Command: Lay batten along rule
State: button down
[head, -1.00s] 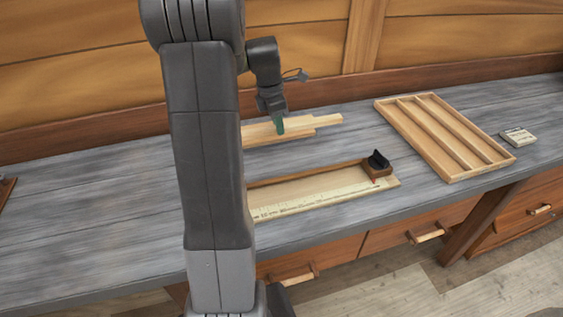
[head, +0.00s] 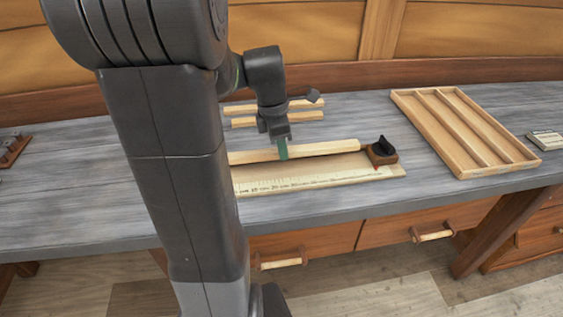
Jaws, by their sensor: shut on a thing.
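My gripper (head: 282,151) is shut on a pale wooden batten (head: 325,149), gripping it from above. The batten lies level, roughly parallel to the rule, over the back edge of the rule board. I cannot tell whether it touches the board. Its left part is hidden behind my arm. The rule (head: 290,183) is a cream scale with dark marks along the front of the board. A small brown stop block with a black knob (head: 382,152) stands at the board's right end, close to the batten's right end.
Two more pale battens (head: 290,117) lie behind my gripper. A wooden tray with long slots (head: 458,171) and a small pale box (head: 547,140) are at the right. A brown rack (head: 13,150) is at the far left. The grey bench between is clear.

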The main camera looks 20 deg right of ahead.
aim_at(282, 169)
jog(key=shift+f, duration=2.3)
jog(key=shift+f, duration=0.15)
jog(key=c, duration=1.5)
grip_release()
jog(key=shift+o, duration=0.2)
jog(key=r, duration=0.4)
jog(key=a+r, duration=0.1)
jog(key=r, duration=0.7)
jog(key=shift+w+a+r+p, duration=0.15)
jog(key=shift+a+p, duration=0.15)
jog(key=shift+a, duration=0.1)
